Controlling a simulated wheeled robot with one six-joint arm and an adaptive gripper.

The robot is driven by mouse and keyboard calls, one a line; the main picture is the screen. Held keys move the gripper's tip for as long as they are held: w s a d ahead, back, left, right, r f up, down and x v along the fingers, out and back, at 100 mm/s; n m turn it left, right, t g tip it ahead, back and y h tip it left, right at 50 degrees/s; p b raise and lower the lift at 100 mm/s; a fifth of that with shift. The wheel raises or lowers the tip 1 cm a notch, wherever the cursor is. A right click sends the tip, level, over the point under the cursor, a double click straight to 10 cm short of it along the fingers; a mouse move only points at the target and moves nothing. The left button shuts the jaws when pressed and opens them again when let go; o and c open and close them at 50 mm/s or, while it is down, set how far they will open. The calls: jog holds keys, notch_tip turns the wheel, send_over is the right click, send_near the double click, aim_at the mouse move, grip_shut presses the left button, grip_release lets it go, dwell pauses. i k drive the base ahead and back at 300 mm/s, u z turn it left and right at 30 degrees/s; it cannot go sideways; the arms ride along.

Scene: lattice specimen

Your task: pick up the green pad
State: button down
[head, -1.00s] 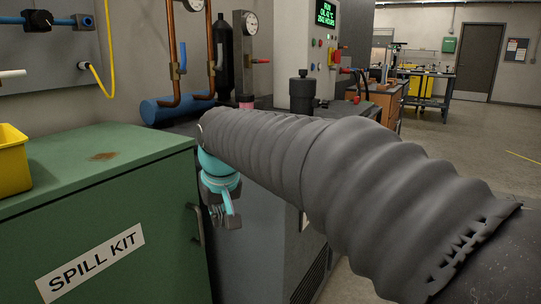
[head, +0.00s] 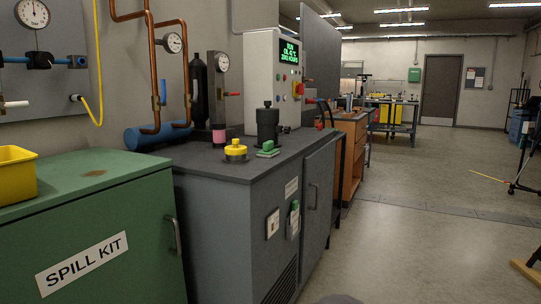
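A small green pad (head: 268,149) lies on the dark top of the grey cabinet (head: 215,166), near its right edge. It sits just in front of a black cylinder (head: 267,125) and right of a yellow knobbed piece (head: 235,151). My gripper is not in view, so I cannot see what it holds. A dark rounded shape at the bottom edge may be part of my arm.
The green spill kit cabinet (head: 110,240) with a yellow bin (head: 16,173) stands at left. A control box (head: 285,75) stands behind the pad.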

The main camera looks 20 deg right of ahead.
aim_at(268, 151)
jog(key=u, duration=0.4)
jog(key=i, duration=1.05)
jog(key=z, duration=0.75)
